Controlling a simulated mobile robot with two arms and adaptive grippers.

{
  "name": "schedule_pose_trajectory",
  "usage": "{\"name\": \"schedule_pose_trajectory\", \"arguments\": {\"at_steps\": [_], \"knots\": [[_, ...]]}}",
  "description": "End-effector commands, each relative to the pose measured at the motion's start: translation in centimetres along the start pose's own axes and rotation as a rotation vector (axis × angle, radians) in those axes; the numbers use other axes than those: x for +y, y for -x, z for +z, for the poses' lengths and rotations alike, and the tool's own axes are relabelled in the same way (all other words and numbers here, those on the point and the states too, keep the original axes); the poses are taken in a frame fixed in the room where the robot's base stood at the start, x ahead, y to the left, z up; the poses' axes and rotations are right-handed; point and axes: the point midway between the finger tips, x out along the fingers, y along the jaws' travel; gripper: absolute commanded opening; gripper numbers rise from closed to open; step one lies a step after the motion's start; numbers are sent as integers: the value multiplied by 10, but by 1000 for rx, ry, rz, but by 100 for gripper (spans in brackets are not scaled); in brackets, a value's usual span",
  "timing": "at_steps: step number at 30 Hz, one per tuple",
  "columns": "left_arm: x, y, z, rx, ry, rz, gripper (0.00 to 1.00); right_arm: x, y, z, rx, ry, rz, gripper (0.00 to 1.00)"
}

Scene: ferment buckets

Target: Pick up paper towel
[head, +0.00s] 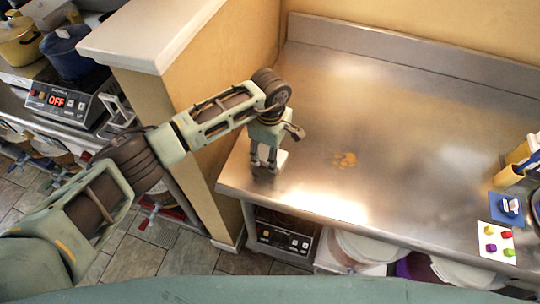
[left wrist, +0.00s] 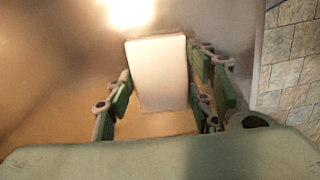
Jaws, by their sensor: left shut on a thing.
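The paper towel is a white, block-like piece (left wrist: 158,72) between the fingers of my left gripper in the left wrist view. In the head view a small white part of the paper towel (head: 282,158) shows beside the fingers, at the left end of the steel counter (head: 400,130). My left gripper (head: 267,166) points down there and is shut on the paper towel; its fingers (left wrist: 160,100) stand on both sides of it. The fingers hide much of the towel in the head view, and I cannot tell whether it touches the counter. My right gripper is not in view.
A low wall (head: 150,40) stands left of the counter. An orange-yellow patch (head: 345,159) shows on the steel. A blue item (head: 508,207) and a white card with coloured pieces (head: 496,241) are at the right. The counter's middle is mostly clear. Buckets (head: 365,247) stand below.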

Motion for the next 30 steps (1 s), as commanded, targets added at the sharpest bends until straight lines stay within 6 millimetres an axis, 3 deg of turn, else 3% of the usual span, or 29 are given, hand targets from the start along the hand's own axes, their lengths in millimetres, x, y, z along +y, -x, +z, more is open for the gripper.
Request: {"name": "schedule_pose_trajectory", "arguments": {"at_steps": [11,17,30], "knots": [[1,9,-1,0,1,3,39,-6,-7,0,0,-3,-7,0],[2,40,-1,3,-3,7,39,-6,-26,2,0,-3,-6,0],[-62,88,57,0,-6,4,39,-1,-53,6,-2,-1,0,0]]}}
